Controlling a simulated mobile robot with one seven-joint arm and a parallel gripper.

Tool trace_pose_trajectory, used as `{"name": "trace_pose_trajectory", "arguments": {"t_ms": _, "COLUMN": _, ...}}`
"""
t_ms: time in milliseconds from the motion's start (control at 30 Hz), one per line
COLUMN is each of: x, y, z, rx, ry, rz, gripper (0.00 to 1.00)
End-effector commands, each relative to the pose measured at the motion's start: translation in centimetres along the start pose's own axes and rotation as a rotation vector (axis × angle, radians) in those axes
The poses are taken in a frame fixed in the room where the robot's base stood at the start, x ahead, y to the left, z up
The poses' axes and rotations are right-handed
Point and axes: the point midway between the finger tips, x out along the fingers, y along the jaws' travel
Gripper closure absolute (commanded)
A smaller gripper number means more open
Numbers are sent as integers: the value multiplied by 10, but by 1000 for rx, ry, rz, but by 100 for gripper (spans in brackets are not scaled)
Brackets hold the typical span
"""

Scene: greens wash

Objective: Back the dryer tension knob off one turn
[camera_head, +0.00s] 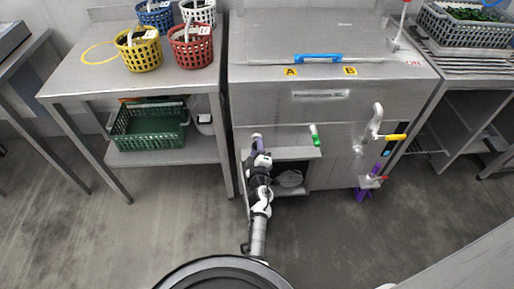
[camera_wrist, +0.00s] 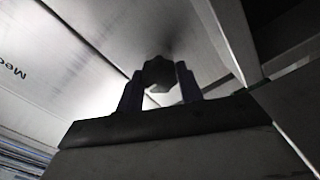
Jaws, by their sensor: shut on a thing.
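The dark tension knob (camera_wrist: 159,73) shows in the wrist view, standing out from a pale metal surface. My gripper (camera_wrist: 160,88) has its two dark purple fingers on either side of the knob, shut on it. In the head view, my gripper (camera_head: 257,143) is at the lower left of the steel machine (camera_head: 330,105), by the open compartment (camera_head: 291,177) in its front. The knob is hidden there behind my gripper and arm. Any mark showing the knob's turn is too dark to make out.
A green-handled lever (camera_head: 315,136) is close right of my gripper. A yellow-handled tap (camera_head: 392,136) and a purple part with a red handle (camera_head: 366,186) stick out farther right. The left table (camera_head: 95,88) holds several baskets, with a green crate (camera_head: 148,128) below. Front floor is clear.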

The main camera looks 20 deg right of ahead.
Motion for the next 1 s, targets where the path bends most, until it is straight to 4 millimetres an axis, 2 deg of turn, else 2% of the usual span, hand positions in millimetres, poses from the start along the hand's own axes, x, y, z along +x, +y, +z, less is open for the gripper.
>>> {"name": "trace_pose_trajectory", "arguments": {"t_ms": 367, "x": 0, "y": -1, "z": 0, "rx": -5, "ry": -1, "rz": -1, "gripper": 86}}
{"name": "trace_pose_trajectory", "arguments": {"t_ms": 400, "x": 0, "y": -1, "z": 0, "rx": -5, "ry": -1, "rz": -1, "gripper": 62}}
{"name": "trace_pose_trajectory", "arguments": {"t_ms": 567, "x": 0, "y": 0, "z": 0, "rx": -4, "ry": -1, "rz": -1, "gripper": 42}}
{"name": "trace_pose_trajectory", "arguments": {"t_ms": 1000, "x": 0, "y": 0, "z": 0, "rx": -4, "ry": 0, "rz": 0, "gripper": 42}}
